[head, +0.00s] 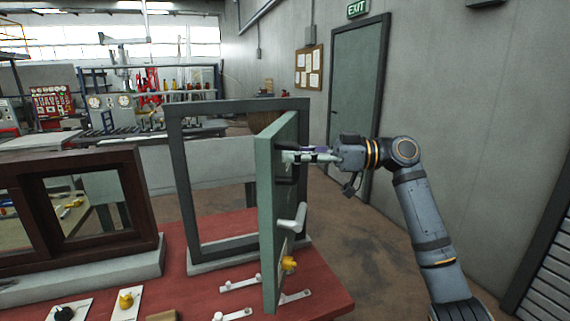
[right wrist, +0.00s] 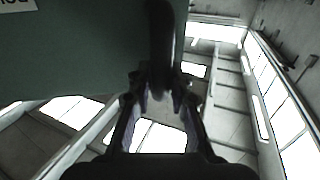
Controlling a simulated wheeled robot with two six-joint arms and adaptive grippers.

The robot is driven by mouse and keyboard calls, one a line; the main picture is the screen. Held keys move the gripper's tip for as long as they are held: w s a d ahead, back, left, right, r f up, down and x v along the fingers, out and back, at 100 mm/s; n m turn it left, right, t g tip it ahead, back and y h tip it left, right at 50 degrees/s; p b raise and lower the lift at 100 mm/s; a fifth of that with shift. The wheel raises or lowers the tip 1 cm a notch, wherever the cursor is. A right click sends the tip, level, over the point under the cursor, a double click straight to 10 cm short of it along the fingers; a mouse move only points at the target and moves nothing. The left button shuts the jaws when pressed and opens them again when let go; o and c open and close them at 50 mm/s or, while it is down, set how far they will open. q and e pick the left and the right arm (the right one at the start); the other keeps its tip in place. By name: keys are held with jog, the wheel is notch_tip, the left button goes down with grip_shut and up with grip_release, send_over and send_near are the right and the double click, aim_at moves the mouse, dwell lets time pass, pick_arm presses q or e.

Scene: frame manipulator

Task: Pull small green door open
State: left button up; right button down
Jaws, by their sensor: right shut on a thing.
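The small green door (head: 266,215) stands swung open, out from its dark grey frame (head: 184,200) on the red table. It has a white lever handle (head: 291,222) and a yellow knob (head: 289,263) below. My right gripper (head: 296,155) is at the upper part of the door, on its right-hand face. In the right wrist view, my right gripper (right wrist: 160,95) is shut on a dark bar handle (right wrist: 161,45) of the green door (right wrist: 80,50). In the head view the grip is partly hidden by the fingers. My left gripper is not in view.
A brown window frame (head: 142,205) stands on the table at the left. Small latches (head: 238,284) and fittings lie along the red table (head: 215,228). A larger green door (head: 354,85) is in the back wall. The floor (head: 375,255) right of the table is clear.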

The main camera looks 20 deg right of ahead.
jog(key=s+d+g+b, duration=0.1)
jog(key=s+d+b, duration=0.1)
jog(key=d, duration=0.4)
jog(key=shift+r+n, duration=0.4)
jog(key=c, duration=1.5)
grip_release()
jog(key=shift+w+d, duration=0.1)
jog(key=shift+o, duration=1.2)
jog(key=shift+w+f, duration=0.2)
jog(key=shift+w, duration=0.1)
jog(key=shift+s+r, duration=0.1)
jog(key=shift+s, duration=0.05)
